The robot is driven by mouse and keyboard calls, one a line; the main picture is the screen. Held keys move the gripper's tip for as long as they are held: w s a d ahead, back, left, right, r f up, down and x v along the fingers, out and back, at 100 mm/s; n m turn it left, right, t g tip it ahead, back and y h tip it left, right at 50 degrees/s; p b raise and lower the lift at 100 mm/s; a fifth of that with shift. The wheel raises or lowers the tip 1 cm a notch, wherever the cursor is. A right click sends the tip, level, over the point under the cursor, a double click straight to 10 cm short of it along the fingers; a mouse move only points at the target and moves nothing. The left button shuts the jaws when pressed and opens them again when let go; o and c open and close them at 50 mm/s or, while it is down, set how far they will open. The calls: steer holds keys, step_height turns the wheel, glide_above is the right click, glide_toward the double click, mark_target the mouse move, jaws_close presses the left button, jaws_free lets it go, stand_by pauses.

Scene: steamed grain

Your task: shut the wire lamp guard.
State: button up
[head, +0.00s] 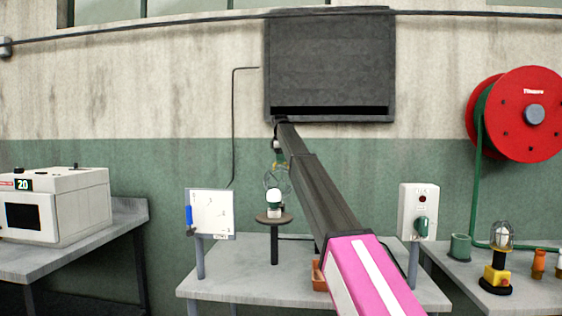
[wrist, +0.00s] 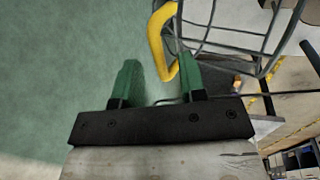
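The wire lamp guard (head: 277,179) is a small grey cage above the lamp (head: 273,203), which is white and green on a round brown stand (head: 275,218). The guard looks swung up, but its hinge is too small to make out. In the wrist view its grey wires (wrist: 218,45) fill the upper right, with a yellow curved handle (wrist: 157,42) beside them. My gripper (wrist: 158,63) is open, its green fingers wide apart. The handle's lower end shows between the fingertips, nearer the right finger; I cannot tell whether it touches. My gripper is small and dark in the head view (head: 277,147).
A whiteboard panel (head: 212,213) stands left of the lamp, a switch box (head: 418,211) right of it. An orange tray (head: 319,276) sits on the bench (head: 232,275), partly behind my arm. Another caged lamp (head: 502,238) stands on the right bench. A dark wall panel (head: 328,62) hangs behind.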

steer(key=shift+f, duration=0.45)
